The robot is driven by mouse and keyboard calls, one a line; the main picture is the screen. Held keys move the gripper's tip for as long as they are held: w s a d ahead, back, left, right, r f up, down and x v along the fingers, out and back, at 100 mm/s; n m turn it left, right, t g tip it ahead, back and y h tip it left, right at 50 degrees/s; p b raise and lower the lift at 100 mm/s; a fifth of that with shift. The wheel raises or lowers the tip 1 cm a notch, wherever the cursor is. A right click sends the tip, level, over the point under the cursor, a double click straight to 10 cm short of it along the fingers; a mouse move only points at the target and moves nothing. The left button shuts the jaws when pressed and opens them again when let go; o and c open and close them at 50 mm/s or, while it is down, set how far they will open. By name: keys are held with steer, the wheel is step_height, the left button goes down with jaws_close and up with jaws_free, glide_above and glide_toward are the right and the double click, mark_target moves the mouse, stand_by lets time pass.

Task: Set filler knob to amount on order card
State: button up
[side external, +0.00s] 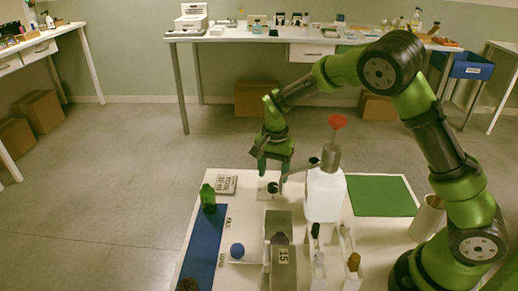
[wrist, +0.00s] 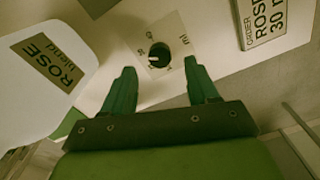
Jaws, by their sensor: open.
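The black filler knob (wrist: 159,56) sits on a pale dial plate with markings. A white mark shows on it, pointing to the lower left in the wrist view. The knob also shows in the side view (side external: 272,187). My gripper (wrist: 160,66) is open, with its fingers on either side of the knob; I cannot tell whether they touch it. In the side view my gripper (side external: 273,168) is just above the knob, pointing down. The order card (wrist: 268,18) reads "ORDER ROSE 30" with a cut-off unit; it lies left of the dial in the side view (side external: 226,184).
A green bottle (side external: 208,198), blue strip (side external: 204,240), blue ball (side external: 237,251) and several small bottles occupy the front. A green mat (side external: 382,196) is bare.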

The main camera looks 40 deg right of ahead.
mark_target(274, 186)
step_height(274, 186, up, 13)
steer(key=shift+f, duration=0.15)
steer(key=s+a+r+n+t+y, duration=0.1)
steer(key=s+a+r+n+t, duration=0.1)
steer(key=s+r+n, duration=0.35)
steer(key=s+a+r+n+t+y, duration=0.1)
steer(key=s+r+n+t, duration=0.15)
steer(key=s, duration=0.55)
steer(key=s+d+f+t, duration=0.1)
steer(key=s+d+t, duration=0.1)
steer(key=s, duration=0.6)
steer(key=shift+f+n+t, duration=0.15)
steer(key=shift+n+t, duration=0.2)
steer(key=shift+n, duration=0.05)
